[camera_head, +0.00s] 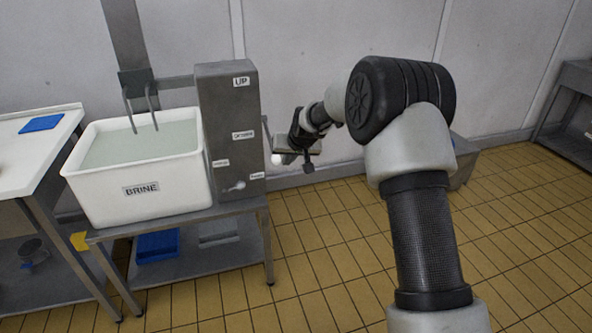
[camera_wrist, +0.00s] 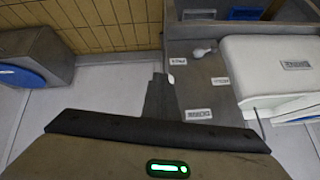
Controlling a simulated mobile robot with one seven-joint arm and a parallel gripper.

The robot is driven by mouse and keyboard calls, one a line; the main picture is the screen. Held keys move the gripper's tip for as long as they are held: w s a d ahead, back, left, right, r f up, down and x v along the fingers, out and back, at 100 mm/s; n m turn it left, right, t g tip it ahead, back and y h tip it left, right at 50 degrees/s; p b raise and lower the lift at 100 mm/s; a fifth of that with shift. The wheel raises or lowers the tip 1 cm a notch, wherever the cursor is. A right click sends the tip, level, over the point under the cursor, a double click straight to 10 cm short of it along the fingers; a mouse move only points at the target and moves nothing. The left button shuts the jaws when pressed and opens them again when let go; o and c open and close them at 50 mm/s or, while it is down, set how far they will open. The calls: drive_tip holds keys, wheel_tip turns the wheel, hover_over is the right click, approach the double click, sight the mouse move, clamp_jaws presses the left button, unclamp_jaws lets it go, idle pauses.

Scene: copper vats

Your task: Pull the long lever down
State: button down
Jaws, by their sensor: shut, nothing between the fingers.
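A grey metal control box (camera_head: 229,128) stands at the right end of the bench in the head view; it also shows in the wrist view (camera_wrist: 206,85). A white ball knob (camera_head: 276,159) shows just right of the box, next to my gripper (camera_head: 283,150). It may be the long lever's end; its shaft is hidden or too small to make out. A second pale knob (camera_head: 238,186) on a short stalk sits low on the box's front, and in the wrist view (camera_wrist: 200,53).
A white brine tub (camera_head: 135,172) stands left of the box on a metal bench (camera_head: 180,218). Blue and grey trays lie on its lower shelf. A white-topped table (camera_head: 22,172) is at the far left. Tiled floor right of the bench is clear.

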drive_tip(key=s+d, duration=0.2)
drive_tip(key=s, duration=0.4)
drive_tip(key=shift+f, duration=0.3)
drive_tip(key=shift+s, duration=0.1)
drive_tip(key=s+d+r+h, duration=0.1)
drive_tip(key=s+d+r, duration=0.3)
drive_tip(key=s+r, duration=0.45)
drive_tip(key=s+d+r+h, duration=0.1)
drive_tip(key=s+d+r, duration=0.2)
drive_tip(key=s+r, duration=0.55)
drive_tip(key=s+d+r+m+g, duration=0.1)
drive_tip(key=s+d, duration=0.2)
drive_tip(key=s, duration=0.9)
drive_tip(key=s+d+r+g, duration=0.1)
drive_tip(key=s+d, duration=0.2)
drive_tip(key=s, duration=0.9)
wheel_tip(320, 180, up, 22)
drive_tip(key=p, duration=2.3)
drive_tip(key=shift+r+h, duration=0.15)
drive_tip(key=shift+h, duration=0.15)
drive_tip(key=shift+a, duration=0.1)
